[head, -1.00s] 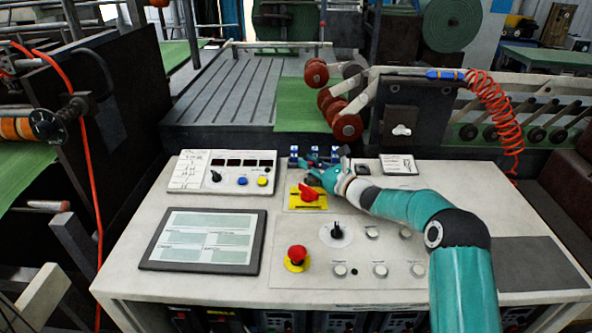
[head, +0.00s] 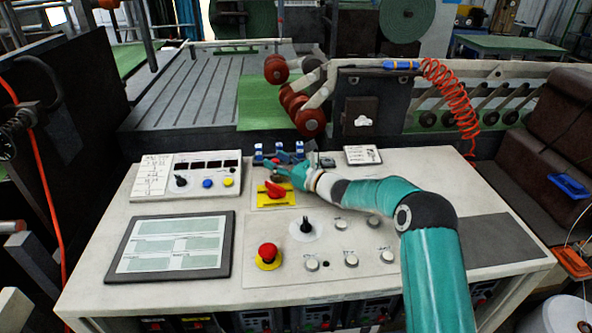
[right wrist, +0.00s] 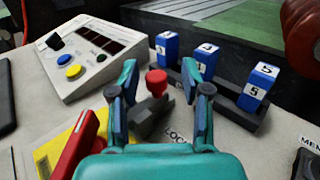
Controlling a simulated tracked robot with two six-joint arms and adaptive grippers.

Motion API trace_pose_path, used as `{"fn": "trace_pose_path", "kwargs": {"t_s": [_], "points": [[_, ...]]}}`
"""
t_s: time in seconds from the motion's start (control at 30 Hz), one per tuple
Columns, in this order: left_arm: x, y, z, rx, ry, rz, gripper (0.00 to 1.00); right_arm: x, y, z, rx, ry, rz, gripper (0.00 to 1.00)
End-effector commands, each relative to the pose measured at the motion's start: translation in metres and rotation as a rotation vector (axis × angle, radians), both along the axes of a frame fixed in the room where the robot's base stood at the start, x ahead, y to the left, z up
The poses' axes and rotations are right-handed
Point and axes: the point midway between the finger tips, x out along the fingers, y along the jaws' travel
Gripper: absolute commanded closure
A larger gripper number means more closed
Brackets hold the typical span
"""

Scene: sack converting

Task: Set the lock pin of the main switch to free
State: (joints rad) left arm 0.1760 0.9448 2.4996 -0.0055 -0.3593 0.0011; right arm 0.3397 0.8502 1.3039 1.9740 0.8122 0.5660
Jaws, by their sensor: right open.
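The main switch is a red rotary handle (head: 275,190) on a yellow plate on the console. In the right wrist view its red handle (right wrist: 77,145) is large at the lower left. Beside it is the lock pin, a red round knob (right wrist: 157,82) on a dark grey block, with a label starting "LOCK" in front. My right gripper (right wrist: 160,88) is open. Its two teal fingers stand left and right of the pin's knob, with visible gaps. In the head view my right gripper (head: 284,169) is just behind the switch and hides the pin. My left gripper is out of view.
A dark tray with blue numbered blocks (right wrist: 258,85) stands just behind the pin. A meter box (head: 187,175) is left of the switch. A red emergency button (head: 267,252), a black selector (head: 306,225) and a screen (head: 172,245) are in front.

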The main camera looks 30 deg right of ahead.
Motion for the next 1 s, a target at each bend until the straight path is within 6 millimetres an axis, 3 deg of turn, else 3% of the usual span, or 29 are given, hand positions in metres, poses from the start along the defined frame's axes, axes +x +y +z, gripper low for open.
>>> {"fn": "trace_pose_path", "kwargs": {"t_s": [0.5,0.7,1.0], "points": [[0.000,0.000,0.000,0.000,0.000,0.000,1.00,-0.085,-0.040,0.000,0.000,0.000,-0.004,0.53],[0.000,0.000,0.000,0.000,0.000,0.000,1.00,-0.098,-0.045,-0.001,0.000,-0.001,-0.003,0.53],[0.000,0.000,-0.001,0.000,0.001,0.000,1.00,-0.099,-0.045,-0.001,0.000,-0.001,-0.002,0.53]]}}
